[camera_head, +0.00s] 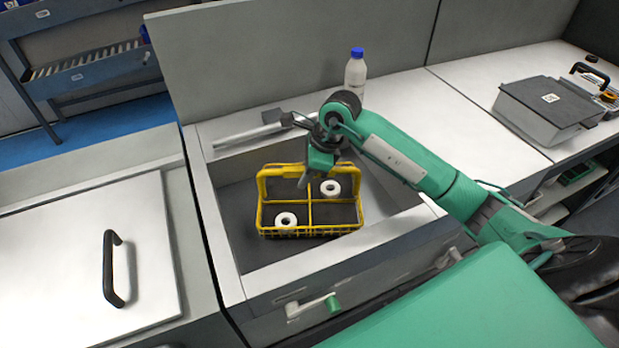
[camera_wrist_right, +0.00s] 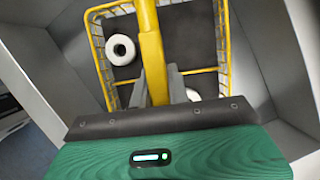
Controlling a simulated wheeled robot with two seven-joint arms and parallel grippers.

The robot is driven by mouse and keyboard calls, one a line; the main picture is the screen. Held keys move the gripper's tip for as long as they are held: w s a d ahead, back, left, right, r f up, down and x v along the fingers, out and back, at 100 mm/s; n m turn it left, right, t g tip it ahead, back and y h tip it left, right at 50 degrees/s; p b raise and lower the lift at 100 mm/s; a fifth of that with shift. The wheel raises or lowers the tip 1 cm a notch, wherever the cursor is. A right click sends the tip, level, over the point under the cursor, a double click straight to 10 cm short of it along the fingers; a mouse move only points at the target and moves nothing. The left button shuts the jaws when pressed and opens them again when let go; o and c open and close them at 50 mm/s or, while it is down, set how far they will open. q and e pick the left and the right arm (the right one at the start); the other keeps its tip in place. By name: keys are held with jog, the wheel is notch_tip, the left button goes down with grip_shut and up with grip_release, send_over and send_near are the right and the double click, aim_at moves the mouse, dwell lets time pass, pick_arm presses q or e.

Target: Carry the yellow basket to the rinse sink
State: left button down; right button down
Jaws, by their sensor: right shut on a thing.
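The yellow basket (camera_head: 311,232) is inside the grey sink basin (camera_head: 233,215) in the head view, with two white rings in separate compartments, one front left (camera_head: 286,219) and one back right (camera_head: 331,188). My right gripper (camera_head: 304,181) reaches down from above and is shut on the basket's yellow handle. In the right wrist view the handle (camera_wrist_right: 152,60) runs between the fingers of my right gripper (camera_wrist_right: 156,85), and the left ring (camera_wrist_right: 121,49) shows in the basket. I cannot tell whether the basket touches the basin floor. My left gripper is out of view.
A faucet (camera_head: 245,133) lies along the basin's back edge. A bottle with a blue cap (camera_head: 355,74) stands behind on the counter. A closed lid with a black handle (camera_head: 113,268) is at left. A grey box (camera_head: 549,106) sits at far right.

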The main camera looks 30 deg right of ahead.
jog(key=shift+f, duration=0.75)
